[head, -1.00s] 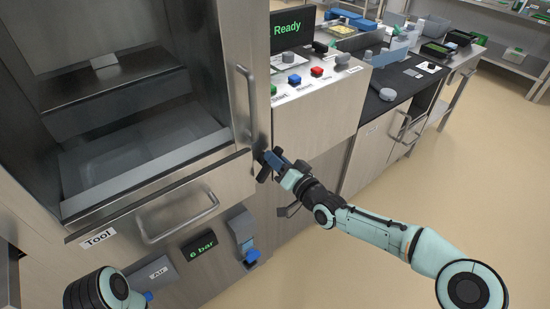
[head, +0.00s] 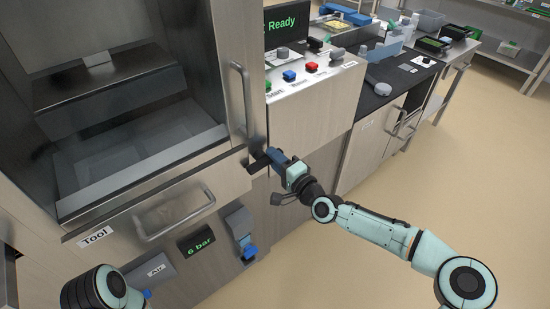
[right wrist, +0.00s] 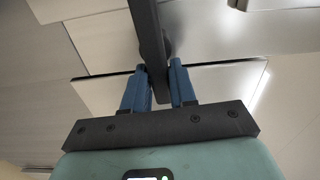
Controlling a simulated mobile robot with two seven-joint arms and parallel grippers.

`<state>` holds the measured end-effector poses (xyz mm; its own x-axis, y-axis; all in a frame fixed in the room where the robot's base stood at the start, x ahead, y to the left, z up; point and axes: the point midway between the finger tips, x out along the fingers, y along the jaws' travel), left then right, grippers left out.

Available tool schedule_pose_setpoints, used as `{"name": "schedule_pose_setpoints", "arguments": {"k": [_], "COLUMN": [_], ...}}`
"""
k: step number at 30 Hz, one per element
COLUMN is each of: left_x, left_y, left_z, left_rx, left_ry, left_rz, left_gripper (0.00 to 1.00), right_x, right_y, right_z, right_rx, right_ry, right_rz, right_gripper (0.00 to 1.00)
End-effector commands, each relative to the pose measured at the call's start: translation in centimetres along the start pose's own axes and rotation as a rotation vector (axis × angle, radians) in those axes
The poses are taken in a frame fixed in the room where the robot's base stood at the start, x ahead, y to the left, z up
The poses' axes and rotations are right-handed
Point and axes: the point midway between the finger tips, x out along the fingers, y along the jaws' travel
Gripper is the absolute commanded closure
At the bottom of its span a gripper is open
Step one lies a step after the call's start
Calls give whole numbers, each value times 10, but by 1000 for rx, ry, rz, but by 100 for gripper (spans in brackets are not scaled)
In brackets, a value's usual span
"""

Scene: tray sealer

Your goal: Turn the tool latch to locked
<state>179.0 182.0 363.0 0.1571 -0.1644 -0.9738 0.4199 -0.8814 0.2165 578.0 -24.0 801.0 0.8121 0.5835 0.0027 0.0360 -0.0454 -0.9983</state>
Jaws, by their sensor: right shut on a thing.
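The tool latch is a dark bar (head: 258,163) beside the right end of the steel drawer front labelled "Tool" (head: 97,236). My right gripper (head: 272,158) is shut on this bar in the head view. In the right wrist view the dark bar (right wrist: 148,35) runs down from the top edge to between the two blue fingers of my right gripper (right wrist: 160,80). The fingers hide part of the bar, and I cannot read any locked marking. Part of my left arm shows at the lower left, but its gripper does not show.
A long vertical door handle (head: 241,98) stands just above the latch, and the drawer's handle (head: 175,218) is to its left. Below are a "6 bar" display (head: 196,241) and a blue-tipped lever (head: 249,252). The "Ready" screen (head: 291,24) is above. Open floor lies right.

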Motion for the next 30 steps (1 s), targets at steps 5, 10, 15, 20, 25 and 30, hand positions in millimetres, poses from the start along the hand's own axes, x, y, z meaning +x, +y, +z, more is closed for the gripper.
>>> {"name": "schedule_pose_setpoints", "arguments": {"k": [5,10,15,20,25,30], "left_x": [1,1,1,1,1,1], "left_y": [-1,-2,-2,-2,-1,-1], "left_z": [1,2,2,2,2,2], "left_rx": [-2,-2,-2,-2,-2,-2], "left_ry": [-4,-6,-6,-6,-6,-5], "left_rz": [-2,-3,-3,-3,-3,-3], "left_gripper": [69,69,69,69,69,69], "right_x": [0,0,0,0,0,0], "right_y": [5,5,5,4,4,3], "right_z": [6,7,7,8,7,5], "right_rx": [54,75,80,80,79,76], "right_ry": [-16,-17,-17,-18,-16,-11], "right_rz": [11,10,10,10,8,6], "right_gripper": [100,100,100,100,53,53]}}
